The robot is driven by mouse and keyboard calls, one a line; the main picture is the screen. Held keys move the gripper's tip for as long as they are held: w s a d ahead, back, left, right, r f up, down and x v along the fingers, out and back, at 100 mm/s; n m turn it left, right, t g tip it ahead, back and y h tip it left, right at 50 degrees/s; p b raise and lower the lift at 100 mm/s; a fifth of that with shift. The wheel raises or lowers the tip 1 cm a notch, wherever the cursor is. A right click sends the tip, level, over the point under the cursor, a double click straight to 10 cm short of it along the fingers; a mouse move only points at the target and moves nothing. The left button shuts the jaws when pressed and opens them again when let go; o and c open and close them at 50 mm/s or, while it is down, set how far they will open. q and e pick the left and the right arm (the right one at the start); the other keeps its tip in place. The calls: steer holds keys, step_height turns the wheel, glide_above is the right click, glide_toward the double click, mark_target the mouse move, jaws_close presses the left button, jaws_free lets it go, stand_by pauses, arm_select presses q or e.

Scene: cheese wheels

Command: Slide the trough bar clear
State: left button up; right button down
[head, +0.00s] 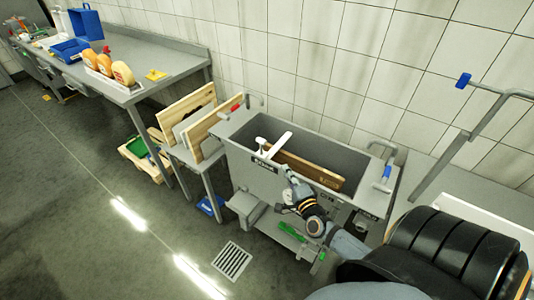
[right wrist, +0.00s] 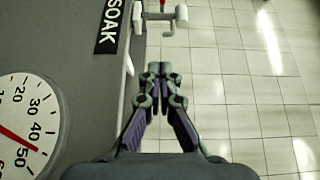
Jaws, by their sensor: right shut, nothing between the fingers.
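The trough (head: 235,148) is a grey metal basin against the tiled wall, with a SOAK label (head: 263,163) on its front. A white bar (head: 279,145) lies across the trough near its left part, with a short white upright piece beside it. My right gripper (head: 287,169) is at the trough's front rim, close to the near end of the white bar; I cannot tell if they touch. In the right wrist view the gripper (right wrist: 155,68) is shut and empty, beside the trough's edge. White parts show along that edge, partly hidden by the fingers. My left gripper is not in view.
A brown wooden board (head: 310,170) stands in the trough. A dial gauge (right wrist: 28,130) is on the trough front. Wooden boards (head: 188,110) stand on a rack at left. A bent pipe with a blue handle (head: 464,80) rises at right. The floor in front is mostly clear.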

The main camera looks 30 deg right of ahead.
steer(key=w, duration=0.2)
steer(key=w+d, duration=0.1)
steer(key=w, duration=0.4)
steer(key=shift+w+d, duration=0.2)
steer(key=shift+d, duration=0.05)
steer(key=w+a, duration=0.1)
steer(key=w, duration=0.1)
steer(key=w+a, duration=0.1)
steer(key=shift+w+a, duration=0.1)
steer(key=shift+w, duration=0.25)
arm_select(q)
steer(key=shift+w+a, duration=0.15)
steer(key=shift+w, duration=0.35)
